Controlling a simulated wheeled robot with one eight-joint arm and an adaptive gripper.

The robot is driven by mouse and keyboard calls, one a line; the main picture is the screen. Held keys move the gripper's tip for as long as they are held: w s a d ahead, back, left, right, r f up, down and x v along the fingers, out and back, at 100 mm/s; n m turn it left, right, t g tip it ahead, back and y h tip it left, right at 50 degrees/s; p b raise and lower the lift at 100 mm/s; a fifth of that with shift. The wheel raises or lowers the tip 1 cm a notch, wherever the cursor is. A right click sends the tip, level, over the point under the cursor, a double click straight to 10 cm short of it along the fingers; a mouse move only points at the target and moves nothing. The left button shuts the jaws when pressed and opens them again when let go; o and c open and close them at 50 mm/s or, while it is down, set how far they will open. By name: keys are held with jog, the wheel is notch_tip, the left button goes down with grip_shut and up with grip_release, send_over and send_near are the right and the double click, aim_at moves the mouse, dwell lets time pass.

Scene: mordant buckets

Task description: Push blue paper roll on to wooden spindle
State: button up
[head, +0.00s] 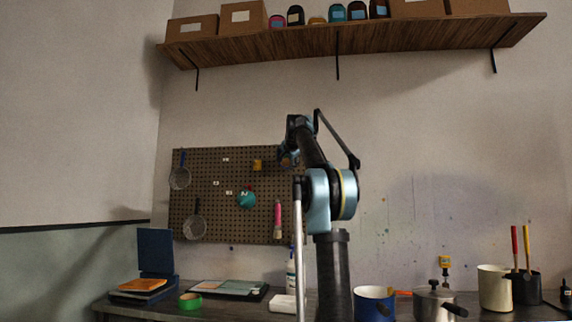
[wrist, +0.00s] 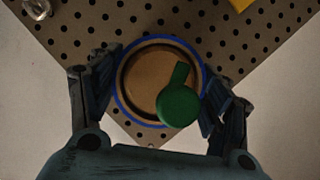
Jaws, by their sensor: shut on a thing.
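A round piece with a blue rim and a brown face, which I take as the blue paper roll (wrist: 121,84), sits between the fingers of my gripper (wrist: 160,82) in the wrist view. The fingers close on it from left and right. A green round knob with a short stem (wrist: 178,105) overlaps its lower right face. The pegboard (wrist: 100,22) lies behind it. I cannot make out a wooden spindle for certain, nor whether the roll touches one. In the head view my gripper (head: 288,156) is small and dark before the pegboard, and the roll cannot be told there.
On the pegboard (head: 215,165) hang strainers (head: 195,227), a teal round thing (head: 246,199), a yellow piece (head: 257,165) and a pink-handled tool (head: 278,218). The bench below holds a blue pot (head: 373,304), a lidded pot (head: 433,304) and green tape (head: 190,301). A shelf (head: 350,37) runs above.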

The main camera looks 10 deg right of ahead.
jog(key=shift+w+d, duration=0.25)
jog(key=shift+w, duration=0.55)
jog(key=o, duration=1.2)
jog(key=shift+c, duration=0.2)
jog(key=v, duration=1.1)
jog(key=shift+s, duration=0.4)
